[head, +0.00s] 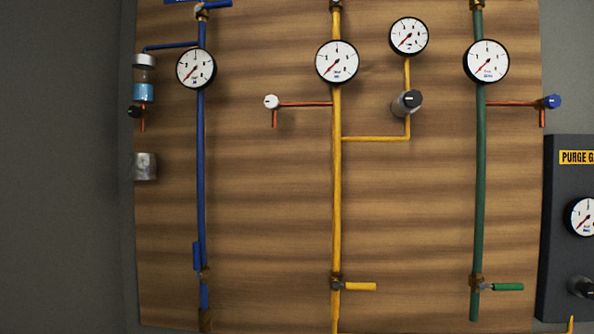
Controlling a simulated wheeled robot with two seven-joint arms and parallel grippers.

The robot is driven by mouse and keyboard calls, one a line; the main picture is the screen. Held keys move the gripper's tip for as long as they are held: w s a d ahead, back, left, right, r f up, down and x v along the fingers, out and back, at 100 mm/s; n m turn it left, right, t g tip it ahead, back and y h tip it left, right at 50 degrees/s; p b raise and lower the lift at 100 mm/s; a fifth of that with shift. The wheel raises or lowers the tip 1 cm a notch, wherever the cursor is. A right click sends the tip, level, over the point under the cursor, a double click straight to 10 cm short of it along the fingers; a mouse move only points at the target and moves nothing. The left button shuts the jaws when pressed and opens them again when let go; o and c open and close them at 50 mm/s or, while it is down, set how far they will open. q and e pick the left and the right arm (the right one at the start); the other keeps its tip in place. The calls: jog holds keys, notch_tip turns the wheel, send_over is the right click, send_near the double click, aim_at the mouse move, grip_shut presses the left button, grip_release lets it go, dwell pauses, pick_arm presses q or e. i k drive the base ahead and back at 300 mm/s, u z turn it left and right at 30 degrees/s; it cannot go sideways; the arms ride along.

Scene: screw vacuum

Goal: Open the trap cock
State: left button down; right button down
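No label in view names the trap cock. At the upper left, a small clear jar (144,80) with a blue band hangs on a thin blue branch from the blue pipe (201,150). A small black knob (134,111) sits under the jar, beside a short copper outlet (142,125). Whether this knob is open or shut cannot be told. The blue pipe also has a blue lever (197,256) near its bottom, lying along the pipe. Neither of my grippers shows in the head view.
A wooden panel (270,210) carries yellow (337,200) and green (479,180) pipes, with gauges. Their lower levers, yellow (360,287) and green (508,287), stand crosswise. A grey metal cup (144,166) is below the jar. A dark purge box (560,230) stands right.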

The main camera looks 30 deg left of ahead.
aim_at(135, 111)
jog(key=u, duration=1.6)
jog(key=i, duration=0.55)
jog(key=u, duration=0.15)
